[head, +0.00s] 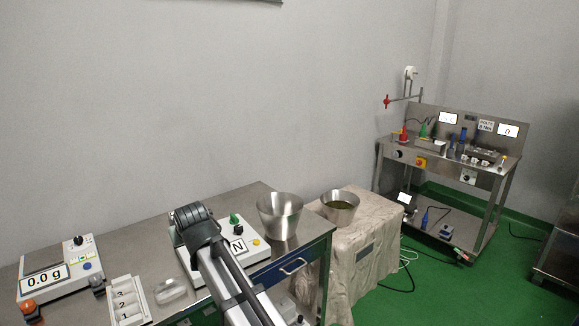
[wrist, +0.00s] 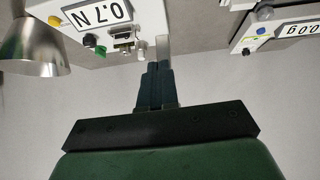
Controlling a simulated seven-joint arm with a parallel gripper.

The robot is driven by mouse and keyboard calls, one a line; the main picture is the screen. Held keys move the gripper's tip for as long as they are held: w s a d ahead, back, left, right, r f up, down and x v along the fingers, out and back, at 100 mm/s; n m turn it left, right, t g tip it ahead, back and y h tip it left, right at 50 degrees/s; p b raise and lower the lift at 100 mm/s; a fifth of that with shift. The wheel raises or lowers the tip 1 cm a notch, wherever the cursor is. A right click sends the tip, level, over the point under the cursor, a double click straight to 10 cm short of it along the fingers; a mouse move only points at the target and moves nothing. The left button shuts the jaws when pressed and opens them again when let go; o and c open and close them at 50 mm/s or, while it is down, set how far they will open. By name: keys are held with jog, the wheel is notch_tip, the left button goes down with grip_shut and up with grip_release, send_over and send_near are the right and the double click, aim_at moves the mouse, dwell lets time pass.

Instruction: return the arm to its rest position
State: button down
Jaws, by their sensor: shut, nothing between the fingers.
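My gripper (wrist: 160,60) is shut and empty in the wrist view, its dark fingers pressed together. In the head view my arm rises from the bottom middle over the table, and its end is not clearly visible. In the wrist view the force device (wrist: 95,18), reading 0.7 N, appears beside the fingertips, but I cannot tell whether they touch it. In the head view that device (head: 259,237) is partly hidden behind my arm.
A scale (head: 60,290) reading 0.0 g and a numbered white tray (head: 127,300) stand left on the steel table (head: 135,243). A metal bowl (head: 280,215) stands right. A workbench (head: 450,155) stands at back right.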

jog(key=s+d+f+m+g+h, duration=0.15)
jog(key=s+d+f, duration=0.35)
jog(key=d+f, duration=0.65)
jog(key=s+d+f+g+h, duration=0.25)
jog(key=s+d+f, duration=0.35)
jog(key=f, duration=1)
jog(key=s+d+f+m+g+h, duration=0.1)
jog(key=s+d+f+g, duration=0.25)
jog(key=d+f, duration=0.8)
jog(key=s+d+f+m+g, duration=0.2)
jog(key=s+d+f+g, duration=0.1)
jog(key=s+d+f, duration=0.7)
jog(key=s+d+f+m+g, duration=0.3)
jog(key=s+d+f, duration=0.7)
jog(key=s, duration=0.6)
jog(key=shift+d+f, duration=0.3)
jog(key=shift+d, duration=0.85)
jog(key=shift+s+m+g, duration=0.1)
jog(key=shift+m+g, duration=0.15)
